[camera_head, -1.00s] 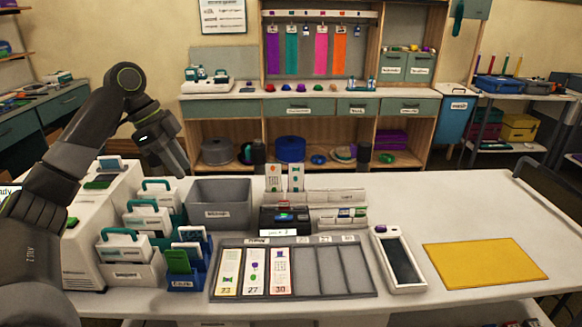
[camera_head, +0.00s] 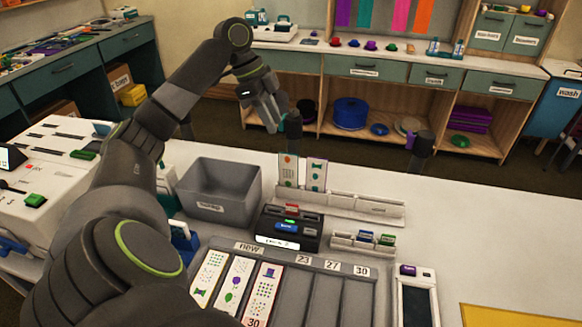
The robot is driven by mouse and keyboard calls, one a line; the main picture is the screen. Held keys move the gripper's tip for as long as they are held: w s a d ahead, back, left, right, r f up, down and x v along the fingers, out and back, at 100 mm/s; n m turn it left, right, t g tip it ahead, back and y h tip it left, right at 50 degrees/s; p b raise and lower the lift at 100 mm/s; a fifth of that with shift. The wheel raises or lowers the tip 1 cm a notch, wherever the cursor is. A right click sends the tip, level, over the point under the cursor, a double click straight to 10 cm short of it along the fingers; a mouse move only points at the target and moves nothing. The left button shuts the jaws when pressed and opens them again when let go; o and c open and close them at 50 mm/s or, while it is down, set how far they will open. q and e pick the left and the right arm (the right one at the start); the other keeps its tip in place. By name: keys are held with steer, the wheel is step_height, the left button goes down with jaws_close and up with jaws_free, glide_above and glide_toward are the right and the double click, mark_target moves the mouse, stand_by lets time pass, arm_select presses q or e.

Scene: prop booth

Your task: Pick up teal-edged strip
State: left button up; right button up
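Two narrow upright strips stand in the pale rack behind the black device. The right upright strip (camera_head: 317,174) has teal marks, and the left upright strip (camera_head: 288,170) has an orange mark at its top. Three more strips lie in the grey tray: a left strip (camera_head: 208,277), a middle strip (camera_head: 235,285) and a right strip (camera_head: 262,294). Edge colours are too small to tell surely, so I cannot say which is teal-edged. My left gripper (camera_head: 270,116) points down beyond the table's back edge, apart from the strips. Its finger opening is unclear. My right gripper is out of view.
The black device (camera_head: 289,229) stands between the rack (camera_head: 365,208) and the tray (camera_head: 318,252). A grey bin (camera_head: 220,205) is left of it. Bare tabletop (camera_head: 500,235) lies right.

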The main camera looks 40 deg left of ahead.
arm_select(q)
glide_above(291, 161)
steer(key=a, duration=0.2)
step_height(291, 161, down, 6)
steer(key=x, duration=0.2)
steer(key=p+x, duration=0.1)
steer(key=s+p+x, duration=0.1)
steer(key=x, duration=0.1)
steer(key=shift+w+d+f, duration=0.1)
steer(key=shift+f, duration=0.35)
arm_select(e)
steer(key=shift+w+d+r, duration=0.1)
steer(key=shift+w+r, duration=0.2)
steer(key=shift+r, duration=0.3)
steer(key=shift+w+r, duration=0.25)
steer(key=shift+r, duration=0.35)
arm_select(q)
steer(key=shift+c, duration=0.3)
jaws_close()
